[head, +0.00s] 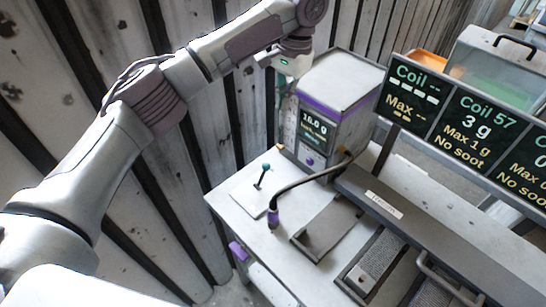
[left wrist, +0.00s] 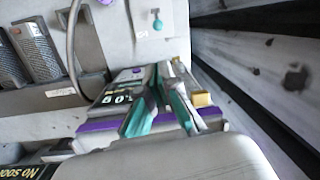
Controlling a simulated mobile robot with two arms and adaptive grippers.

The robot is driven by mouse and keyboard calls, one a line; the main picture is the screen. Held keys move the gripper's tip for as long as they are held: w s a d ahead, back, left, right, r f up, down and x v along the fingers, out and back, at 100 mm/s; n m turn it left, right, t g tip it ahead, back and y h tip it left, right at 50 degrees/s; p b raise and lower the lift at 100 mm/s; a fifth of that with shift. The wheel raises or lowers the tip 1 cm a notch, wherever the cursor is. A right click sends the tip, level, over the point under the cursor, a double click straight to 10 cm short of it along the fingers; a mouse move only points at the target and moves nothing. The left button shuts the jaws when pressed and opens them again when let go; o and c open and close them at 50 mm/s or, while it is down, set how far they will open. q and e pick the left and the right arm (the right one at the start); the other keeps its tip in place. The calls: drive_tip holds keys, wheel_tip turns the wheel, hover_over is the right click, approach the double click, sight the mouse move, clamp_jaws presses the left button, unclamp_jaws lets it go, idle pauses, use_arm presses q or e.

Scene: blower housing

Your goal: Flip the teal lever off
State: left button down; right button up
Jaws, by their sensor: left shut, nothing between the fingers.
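The teal-tipped lever (head: 265,168) stands on a pale square plate at the left end of the bench, its dark stem slightly tilted. It also shows at the top of the left wrist view (left wrist: 157,22), beyond the fingertips. My left gripper (head: 282,92) is partly hidden beside the grey box, above and behind the lever, apart from it. In the left wrist view my left gripper (left wrist: 165,75) shows teal-padded fingers, shut with nothing between them, over the box with the display. My right gripper is in neither view.
The grey box with purple trim (head: 345,80) stands close to my left gripper. A dark hose (head: 310,178) arches right of the lever to a purple fitting. Display panels (head: 470,125) rise at right. A ribbed wall (head: 130,200) runs behind the arm.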

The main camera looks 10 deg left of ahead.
use_arm(q)
wheel_tip(320, 180, down, 6)
drive_tip(key=p, duration=0.3)
approach(262, 176)
drive_tip(key=w+f, duration=0.1)
drive_tip(key=f, duration=0.1)
drive_tip(key=w+f, duration=0.1)
drive_tip(key=f, duration=0.1)
drive_tip(key=w+d+f, duration=0.1)
drive_tip(key=shift+w+f, duration=0.2)
drive_tip(key=shift+f, duration=0.65)
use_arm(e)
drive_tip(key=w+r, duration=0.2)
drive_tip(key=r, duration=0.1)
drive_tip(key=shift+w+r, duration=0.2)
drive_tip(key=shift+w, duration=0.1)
use_arm(q)
drive_tip(key=shift+w, duration=0.1)
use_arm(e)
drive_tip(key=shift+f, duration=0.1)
